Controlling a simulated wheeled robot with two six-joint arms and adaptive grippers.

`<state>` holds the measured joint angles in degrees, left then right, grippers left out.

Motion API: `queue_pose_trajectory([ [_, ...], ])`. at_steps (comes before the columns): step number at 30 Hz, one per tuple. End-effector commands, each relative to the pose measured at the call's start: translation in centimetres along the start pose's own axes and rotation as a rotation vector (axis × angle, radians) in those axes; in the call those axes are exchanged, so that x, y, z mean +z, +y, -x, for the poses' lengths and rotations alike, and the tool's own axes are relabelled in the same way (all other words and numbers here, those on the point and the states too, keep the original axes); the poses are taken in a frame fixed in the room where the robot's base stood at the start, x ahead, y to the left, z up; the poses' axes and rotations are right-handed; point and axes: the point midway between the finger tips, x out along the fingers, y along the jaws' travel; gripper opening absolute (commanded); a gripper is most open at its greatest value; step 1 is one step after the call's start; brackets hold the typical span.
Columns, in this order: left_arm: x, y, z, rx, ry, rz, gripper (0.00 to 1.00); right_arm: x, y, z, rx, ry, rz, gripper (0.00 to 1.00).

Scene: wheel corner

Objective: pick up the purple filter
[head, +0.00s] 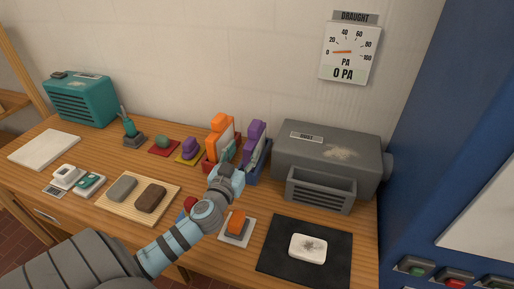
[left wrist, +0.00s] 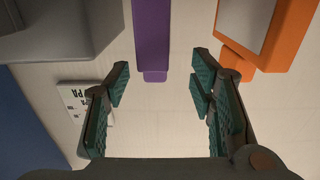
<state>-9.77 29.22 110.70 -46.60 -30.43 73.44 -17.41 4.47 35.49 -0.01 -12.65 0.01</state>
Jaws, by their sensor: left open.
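The purple filter (head: 256,133) stands upright in a blue holder (head: 258,172) at the back of the bench. In the left wrist view its purple edge (left wrist: 152,38) comes down from the top, between the lines of the two fingers. My left gripper (head: 229,152) is in front of the holders and hides part of them. In the left wrist view the left gripper (left wrist: 160,85) is open, with nothing between its teal pads. My right gripper is not in view.
An orange filter (head: 218,123) stands in a red holder just left of the purple one; its orange frame (left wrist: 285,38) shows at upper right in the wrist view. A grey dust box (head: 345,153) stands close on the right. A black mat (head: 275,262) lies in front.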

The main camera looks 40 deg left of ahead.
Motion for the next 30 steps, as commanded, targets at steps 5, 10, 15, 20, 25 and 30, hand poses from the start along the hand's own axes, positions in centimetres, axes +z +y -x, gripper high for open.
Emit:
queue_pose_trajectory([
  [5,-0.1,0.0,-3.3,-0.002,0.0,0.001,0.5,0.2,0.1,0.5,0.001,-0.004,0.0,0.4],
  [10,-0.1,0.3,-5.2,0.001,0.0,0.002,0.5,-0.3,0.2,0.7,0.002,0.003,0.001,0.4],
  [15,-0.1,0.8,-8.4,0.001,-0.001,0.003,0.5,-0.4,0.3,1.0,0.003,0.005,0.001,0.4],
  [20,0.1,0.8,-9.3,0.003,-0.002,0.001,0.5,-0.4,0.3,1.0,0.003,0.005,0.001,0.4],
  [25,0.1,0.8,-9.3,0.002,-0.002,0.001,0.4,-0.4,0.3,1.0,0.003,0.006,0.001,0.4],
  [30,0.1,0.8,-9.3,0.002,-0.002,0.001,0.13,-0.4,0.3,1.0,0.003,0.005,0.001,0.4],
])
